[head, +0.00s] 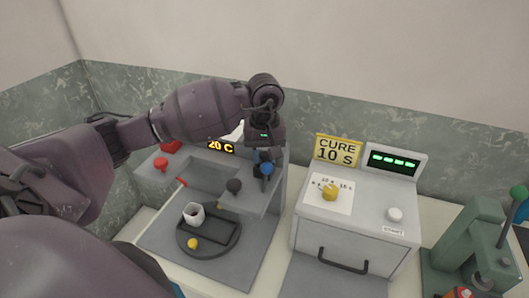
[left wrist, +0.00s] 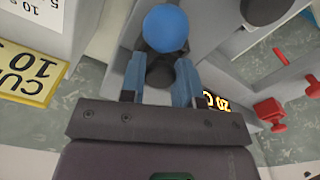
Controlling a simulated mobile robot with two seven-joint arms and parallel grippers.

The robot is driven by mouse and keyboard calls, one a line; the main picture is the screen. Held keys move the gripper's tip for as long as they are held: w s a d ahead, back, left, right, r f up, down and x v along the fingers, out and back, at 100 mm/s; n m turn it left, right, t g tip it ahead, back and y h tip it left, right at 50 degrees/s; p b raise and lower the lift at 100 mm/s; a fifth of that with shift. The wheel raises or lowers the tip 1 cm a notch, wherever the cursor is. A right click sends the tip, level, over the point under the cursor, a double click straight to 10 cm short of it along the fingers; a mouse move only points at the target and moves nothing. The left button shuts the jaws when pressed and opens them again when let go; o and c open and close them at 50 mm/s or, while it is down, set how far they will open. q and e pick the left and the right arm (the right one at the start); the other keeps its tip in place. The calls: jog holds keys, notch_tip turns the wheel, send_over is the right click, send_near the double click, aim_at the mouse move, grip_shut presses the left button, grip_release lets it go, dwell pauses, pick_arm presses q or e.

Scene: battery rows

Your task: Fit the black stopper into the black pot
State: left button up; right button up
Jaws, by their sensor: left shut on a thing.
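My left gripper (head: 262,168) points down over the raised shelf of the grey station. It is shut on a dark piece with a blue ball knob (left wrist: 167,28), and its blue pads flank the dark part just below the ball. The knob also shows in the head view (head: 267,169). I cannot tell whether the piece is free of the shelf. A black round knob (head: 233,186), possibly the black stopper, stands on the shelf to the left, apart from the gripper; it also shows in the left wrist view (left wrist: 265,10). I cannot clearly identify a black pot. My right gripper is out of view.
A white cup (head: 194,215) and a yellow knob (head: 193,243) are at a dark round plate (head: 215,246). Red handles (head: 161,163) stand at the station's left. A grey curing box (head: 345,231) stands to the right, with a green press (head: 475,245) beyond.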

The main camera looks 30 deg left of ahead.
aim_at(265, 154)
pick_arm(q)
jog(key=o, duration=0.5)
jog(key=shift+f, duration=0.15)
jog(key=o, duration=0.5)
jog(key=shift+r, duration=0.35)
notch_tip(265, 154, up, 12)
jog(key=shift+f+b, duration=0.1)
jog(key=shift+b, duration=0.85)
